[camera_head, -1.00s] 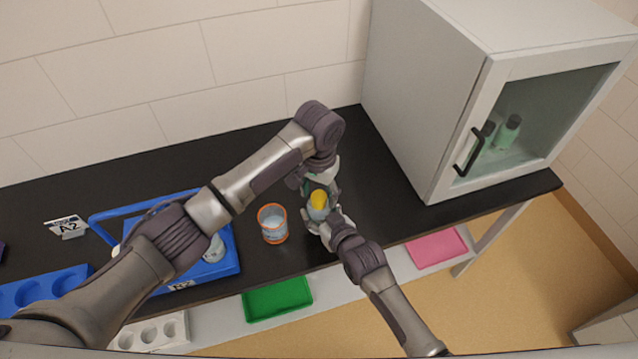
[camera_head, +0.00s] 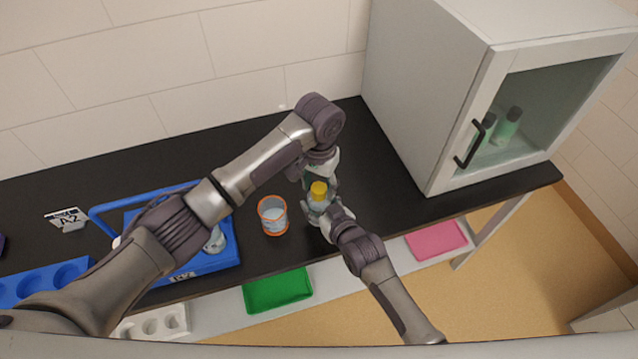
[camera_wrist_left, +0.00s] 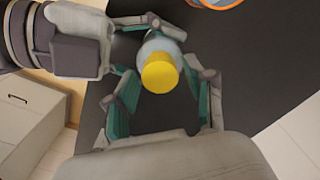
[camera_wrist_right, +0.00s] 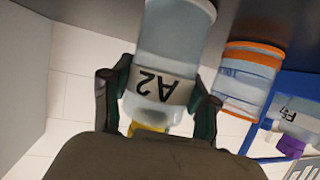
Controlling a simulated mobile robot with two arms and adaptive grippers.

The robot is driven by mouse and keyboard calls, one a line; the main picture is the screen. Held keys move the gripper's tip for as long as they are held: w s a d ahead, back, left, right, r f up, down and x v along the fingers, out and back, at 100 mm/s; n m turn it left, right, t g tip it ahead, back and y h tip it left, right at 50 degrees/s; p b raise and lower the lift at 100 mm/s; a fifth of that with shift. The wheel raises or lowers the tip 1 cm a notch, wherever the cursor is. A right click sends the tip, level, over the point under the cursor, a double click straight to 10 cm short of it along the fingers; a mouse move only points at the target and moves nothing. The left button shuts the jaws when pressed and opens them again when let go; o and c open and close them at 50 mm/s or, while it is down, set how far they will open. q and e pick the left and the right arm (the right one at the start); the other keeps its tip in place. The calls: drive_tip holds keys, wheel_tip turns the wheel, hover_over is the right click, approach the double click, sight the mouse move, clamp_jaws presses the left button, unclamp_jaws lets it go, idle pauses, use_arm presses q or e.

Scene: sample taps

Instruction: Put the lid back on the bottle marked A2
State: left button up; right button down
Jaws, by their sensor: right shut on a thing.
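The bottle marked A2 (camera_wrist_right: 163,82) is clear with pale liquid, and its label reads upside down in the right wrist view. My right gripper (camera_head: 322,208) is shut on the bottle's body. The yellow lid (camera_head: 318,189) sits at the bottle's mouth; it also shows in the left wrist view (camera_wrist_left: 159,74). Whether it is fully seated cannot be told. My left gripper (camera_wrist_left: 160,90) is open, with one finger on either side of the lid and visible gaps to it. In the head view its fingers are partly hidden by its own wrist.
An orange-rimmed beaker (camera_head: 272,216) stands just left of the bottle. A blue tray (camera_head: 225,255) and an A2 sign (camera_head: 67,219) are further left. A glass-doored cabinet (camera_head: 435,110) stands at the right. Green (camera_head: 277,290) and pink (camera_head: 436,239) trays lie below the black counter (camera_head: 385,212).

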use_arm(q)
drive_tip(key=shift+o, duration=0.4)
wheel_tip(320, 180, up, 12)
idle(0.4)
use_arm(e)
drive_tip(key=shift+c, duration=1.2)
unclamp_jaws()
drive_tip(key=v, duration=1.2)
